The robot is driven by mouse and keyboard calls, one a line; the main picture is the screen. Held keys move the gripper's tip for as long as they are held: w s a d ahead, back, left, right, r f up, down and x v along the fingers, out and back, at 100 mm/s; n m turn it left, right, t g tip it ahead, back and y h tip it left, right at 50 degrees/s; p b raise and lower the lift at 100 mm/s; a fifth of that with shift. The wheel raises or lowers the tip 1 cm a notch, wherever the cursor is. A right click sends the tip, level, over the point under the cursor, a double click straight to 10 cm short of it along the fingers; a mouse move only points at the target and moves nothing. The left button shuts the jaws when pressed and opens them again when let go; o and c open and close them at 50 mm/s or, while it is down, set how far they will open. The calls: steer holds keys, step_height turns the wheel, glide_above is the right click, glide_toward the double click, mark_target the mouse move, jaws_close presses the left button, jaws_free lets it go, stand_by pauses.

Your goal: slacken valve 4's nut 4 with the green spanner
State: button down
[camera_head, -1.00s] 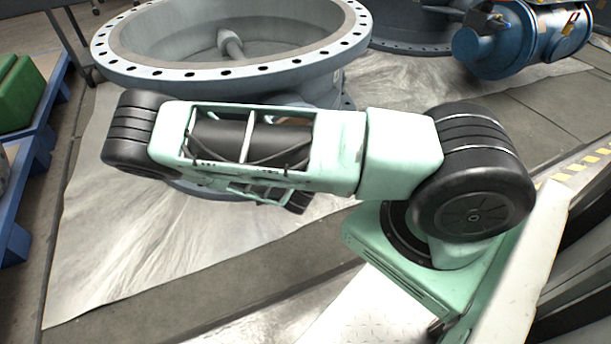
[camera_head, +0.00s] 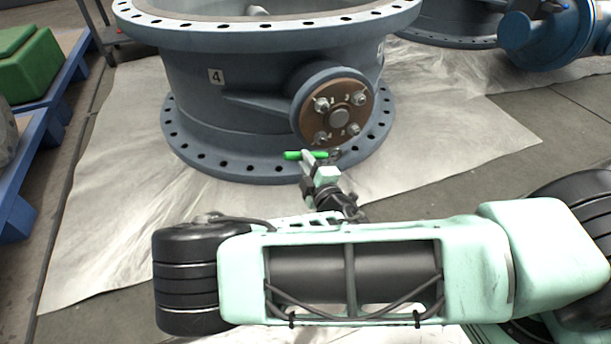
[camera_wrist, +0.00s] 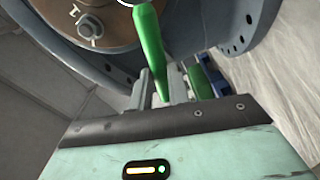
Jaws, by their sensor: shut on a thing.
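Valve 4 (camera_head: 235,105) is a large grey-blue valve body with a "4" plate. Its round brown cover (camera_head: 339,117) carries several numbered nuts. The lower-left nut (camera_head: 320,138) appears to be nut 4; its small number is hard to read. My gripper (camera_head: 308,162) is shut on the green spanner (camera_head: 293,155), just below the cover. The spanner lies roughly level in the head view, its grey end at the right, apart from the nuts as far as I can tell. In the wrist view the green handle (camera_wrist: 151,45) stands between the jaws (camera_wrist: 163,88); one cover nut (camera_wrist: 90,27) shows upper left.
The valve's lower flange (camera_head: 215,165) with bolt holes sits close behind my gripper. A pale sheet (camera_head: 120,215) covers the floor. Green boxes (camera_head: 35,65) on a blue pallet (camera_head: 45,125) stand at left. A blue valve (camera_head: 560,40) stands at back right.

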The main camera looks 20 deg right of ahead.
mark_target(298, 153)
steer(key=shift+w+a+f+b, duration=0.15)
steer(key=shift+w+b, duration=0.1)
steer(key=shift+w, duration=0.75)
steer(key=shift+w+a+b, duration=0.15)
steer(key=shift+w+b, duration=0.05)
steer(key=shift+w, duration=1)
steer(key=shift+w, duration=0.25)
steer(key=shift+w+p, duration=0.3)
steer(key=shift+w, duration=0.25)
steer(key=shift+w, duration=0.5)
steer(key=shift+n, duration=0.3)
